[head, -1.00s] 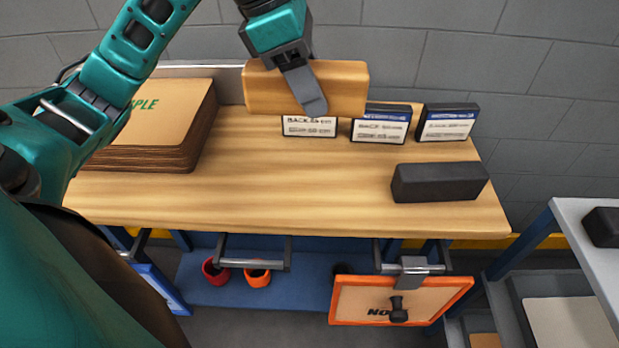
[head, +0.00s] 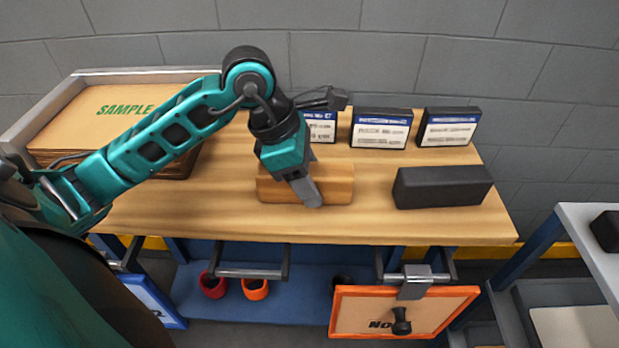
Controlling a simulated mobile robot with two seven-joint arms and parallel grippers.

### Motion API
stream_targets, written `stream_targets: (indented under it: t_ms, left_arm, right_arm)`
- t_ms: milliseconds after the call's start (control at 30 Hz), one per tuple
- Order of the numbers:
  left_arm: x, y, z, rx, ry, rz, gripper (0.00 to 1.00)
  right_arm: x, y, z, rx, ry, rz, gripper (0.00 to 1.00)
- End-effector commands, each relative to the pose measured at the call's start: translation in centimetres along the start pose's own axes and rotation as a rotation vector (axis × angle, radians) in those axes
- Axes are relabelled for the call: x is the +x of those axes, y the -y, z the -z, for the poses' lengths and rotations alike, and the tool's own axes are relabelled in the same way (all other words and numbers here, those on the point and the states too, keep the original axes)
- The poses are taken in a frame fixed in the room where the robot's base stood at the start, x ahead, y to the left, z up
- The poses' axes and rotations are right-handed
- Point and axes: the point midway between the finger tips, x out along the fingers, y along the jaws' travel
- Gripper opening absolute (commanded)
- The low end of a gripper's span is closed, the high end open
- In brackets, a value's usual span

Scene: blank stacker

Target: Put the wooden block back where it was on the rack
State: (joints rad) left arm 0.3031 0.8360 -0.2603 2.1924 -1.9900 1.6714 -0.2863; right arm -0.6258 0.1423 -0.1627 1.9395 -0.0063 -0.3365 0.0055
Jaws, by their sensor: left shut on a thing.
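The wooden block (head: 335,184) is in the head view, low over or on the middle of the wooden bench top (head: 230,222); I cannot tell whether it touches the surface. My left gripper (head: 308,192) is shut on it from above, and the near finger covers part of its front face. A black block (head: 443,186) lies on the bench to the right of the wooden block, apart from it. My right gripper is not in view. No place is clearly marked as the rack.
Several labelled cards stand at the back of the bench, one (head: 381,128) behind the wooden block's right. A stack of SAMPLE boards (head: 90,112) fills the left. An orange-framed board (head: 350,311) hangs in front. A grey table (head: 590,230) stands right.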

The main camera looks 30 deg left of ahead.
Motion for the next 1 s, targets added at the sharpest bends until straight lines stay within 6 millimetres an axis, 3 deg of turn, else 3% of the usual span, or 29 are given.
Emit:
stream_targets:
  t_ms: [300,333,600,867,1000]
  left_arm:
    - [0.3,-0.1,0.1,0.0,0.001,-0.003,0.08]
    - [0.3,-0.1,0.1,0.0,0.0,-0.002,0.5]
    - [0.2,0.0,0.1,0.0,0.0,-0.001,0.75]
    - [0.0,0.0,0.0,0.0,0.0,-0.001,0.75]
    - [-1.3,-0.2,0.0,-0.001,-0.001,-0.006,0.75]
  right_arm:
    - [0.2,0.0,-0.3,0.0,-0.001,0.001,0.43]
    - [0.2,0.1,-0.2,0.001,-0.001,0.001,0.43]
    - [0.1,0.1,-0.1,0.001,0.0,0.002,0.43]
    - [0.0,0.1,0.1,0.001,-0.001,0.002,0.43]
    - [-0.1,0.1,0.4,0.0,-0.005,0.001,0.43]
